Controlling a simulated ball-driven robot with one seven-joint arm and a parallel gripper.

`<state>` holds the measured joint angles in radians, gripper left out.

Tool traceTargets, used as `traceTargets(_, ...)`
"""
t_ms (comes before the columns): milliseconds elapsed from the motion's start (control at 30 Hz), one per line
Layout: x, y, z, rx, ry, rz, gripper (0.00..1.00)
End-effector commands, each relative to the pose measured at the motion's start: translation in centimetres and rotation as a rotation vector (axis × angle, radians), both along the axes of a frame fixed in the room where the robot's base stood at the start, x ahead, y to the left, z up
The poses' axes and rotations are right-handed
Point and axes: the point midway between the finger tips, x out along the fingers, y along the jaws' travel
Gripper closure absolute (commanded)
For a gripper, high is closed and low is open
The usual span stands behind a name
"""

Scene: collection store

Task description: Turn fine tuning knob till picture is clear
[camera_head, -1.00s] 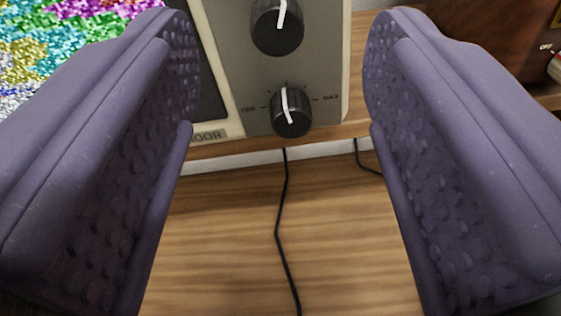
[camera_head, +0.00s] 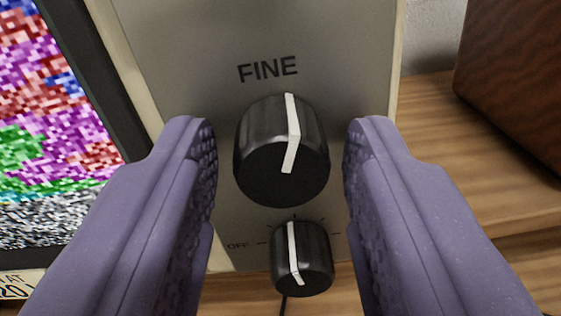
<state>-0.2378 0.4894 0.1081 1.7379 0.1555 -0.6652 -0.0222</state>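The fine tuning knob (camera_head: 262,150) is a black round knob with a white pointer line, under the word FINE on the television's grey control panel (camera_head: 190,60). Its pointer stands near upright. My gripper (camera_head: 280,150) has two purple padded fingers, one on each side of this knob. The fingers are open, with a gap to the knob visible on both sides. The television screen (camera_head: 50,130) at the left shows coloured blocky noise, with grey speckle lower down. The picture is not clear.
A smaller black knob (camera_head: 303,262) with a white pointer and an OFF mark sits just below, between the fingers. A brown wooden box (camera_head: 515,85) stands on the wooden surface (camera_head: 450,150) at the right. A pale wall shows behind.

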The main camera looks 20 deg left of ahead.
Motion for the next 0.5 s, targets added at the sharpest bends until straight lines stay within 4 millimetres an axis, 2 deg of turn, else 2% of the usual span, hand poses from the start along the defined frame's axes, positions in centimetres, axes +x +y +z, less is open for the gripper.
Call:
traceTargets(33,-0.01,0.00,0.00,0.000,0.000,0.000,0.69)
traceTargets(167,-0.02,0.00,0.00,0.000,0.000,0.000,0.98)
traceTargets(300,-0.01,-0.02,-0.17,0.030,0.007,0.000,1.00)
traceTargets(500,0.02,-0.09,-0.46,0.258,0.072,-0.001,1.00)
